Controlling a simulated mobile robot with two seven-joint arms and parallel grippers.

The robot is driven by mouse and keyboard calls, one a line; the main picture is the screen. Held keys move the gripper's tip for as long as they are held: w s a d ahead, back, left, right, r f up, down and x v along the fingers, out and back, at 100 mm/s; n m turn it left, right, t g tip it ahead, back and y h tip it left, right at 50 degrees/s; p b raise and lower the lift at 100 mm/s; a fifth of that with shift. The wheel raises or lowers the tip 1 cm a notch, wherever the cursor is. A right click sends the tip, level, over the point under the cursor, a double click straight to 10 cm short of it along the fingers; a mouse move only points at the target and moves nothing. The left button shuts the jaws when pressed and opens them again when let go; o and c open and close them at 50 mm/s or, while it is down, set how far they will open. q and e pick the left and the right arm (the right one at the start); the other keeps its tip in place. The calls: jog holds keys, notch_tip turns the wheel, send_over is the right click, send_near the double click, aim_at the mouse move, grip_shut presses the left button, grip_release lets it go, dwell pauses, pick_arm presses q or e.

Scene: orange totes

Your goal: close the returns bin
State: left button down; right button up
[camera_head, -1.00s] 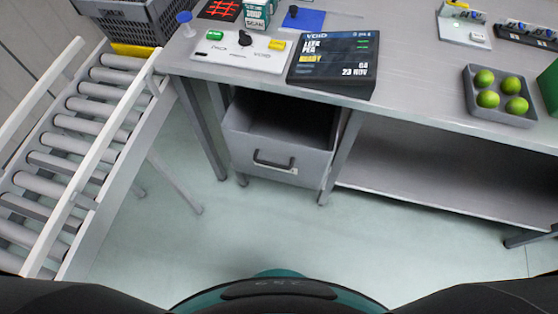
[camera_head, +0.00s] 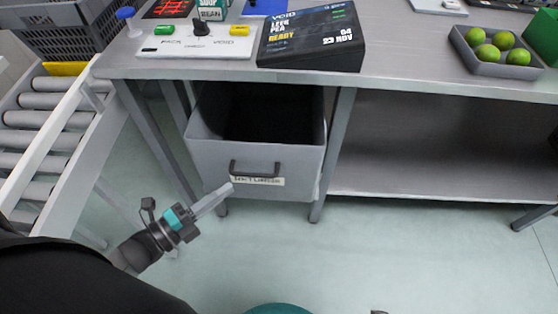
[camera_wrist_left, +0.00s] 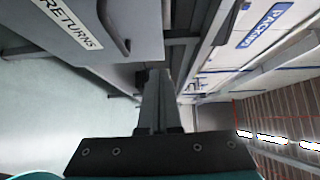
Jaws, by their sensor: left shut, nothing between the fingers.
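The returns bin (camera_head: 215,158) is a grey drawer under the bench. It stands pulled out, with its dark inside showing from above. Its front has a dark bar handle (camera_head: 254,168) and a white label, which reads RETURNS in the left wrist view (camera_wrist_left: 68,22). My left gripper (camera_head: 225,189) is shut and empty, in front of the bin and just below and left of the handle. In the left wrist view its fingers (camera_wrist_left: 155,80) point past the handle's side of the bin. I cannot tell whether they touch the bin. My right gripper is not in view.
The bench (camera_head: 400,72) runs above the bin, with a control panel (camera_head: 195,45), a black box (camera_head: 312,40) and a tray of green fruit (camera_head: 480,66) on it. A bench leg (camera_head: 333,150) stands right of the bin. A roller conveyor (camera_head: 50,130) is at left. The floor in front is clear.

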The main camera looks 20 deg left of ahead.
pick_arm(q)
jog(key=b, duration=0.3)
send_near(274, 145)
jog(key=x, duration=0.2)
jog(key=d+x, duration=0.1)
jog(key=x, duration=0.1)
jog(key=shift+d+f, duration=0.1)
jog(key=shift+w, duration=0.8)
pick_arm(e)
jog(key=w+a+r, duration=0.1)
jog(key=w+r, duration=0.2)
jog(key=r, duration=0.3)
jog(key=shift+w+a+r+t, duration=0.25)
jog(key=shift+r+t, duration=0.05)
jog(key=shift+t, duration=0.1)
pick_arm(q)
jog(key=shift+a, duration=0.25)
